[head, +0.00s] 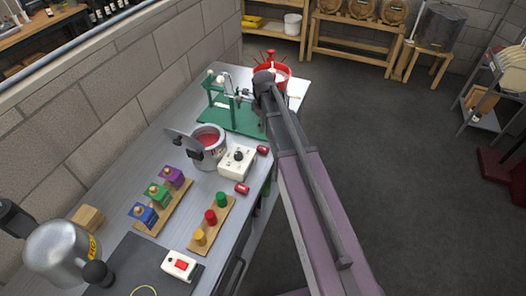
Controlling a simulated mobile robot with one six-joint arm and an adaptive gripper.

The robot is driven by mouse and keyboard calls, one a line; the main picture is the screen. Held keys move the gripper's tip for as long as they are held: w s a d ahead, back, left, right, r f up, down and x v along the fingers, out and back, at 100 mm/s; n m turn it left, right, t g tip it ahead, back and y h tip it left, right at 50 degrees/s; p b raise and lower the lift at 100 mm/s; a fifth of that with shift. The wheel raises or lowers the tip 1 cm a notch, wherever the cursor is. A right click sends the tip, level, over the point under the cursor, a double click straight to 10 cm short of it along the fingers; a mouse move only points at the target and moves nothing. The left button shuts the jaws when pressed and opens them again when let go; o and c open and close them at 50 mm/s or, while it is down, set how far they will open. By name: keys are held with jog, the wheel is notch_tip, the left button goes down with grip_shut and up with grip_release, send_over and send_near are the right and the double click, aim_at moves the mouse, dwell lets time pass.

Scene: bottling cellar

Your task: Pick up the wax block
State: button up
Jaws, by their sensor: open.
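I cannot tell for sure which thing is the wax block. Two small red pieces lie on the grey bench beside a white control box: one red piece (242,188) in front of it, and another red piece (263,150) at its right. A tan block (88,217) sits at the bench's left side. My arm reaches from the lower right to the far end of the bench. Its gripper fingers do not show; nothing held is visible.

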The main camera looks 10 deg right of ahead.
jog(key=b, duration=0.8)
send_over(263, 152)
jog(key=shift+w+d+f, duration=0.1)
jog(key=shift+f, duration=3.9)
jog(key=shift+f, duration=0.1)
jog(key=shift+f+b, duration=2.4)
jog(key=shift+f, duration=0.1)
jog(key=c, duration=0.7)
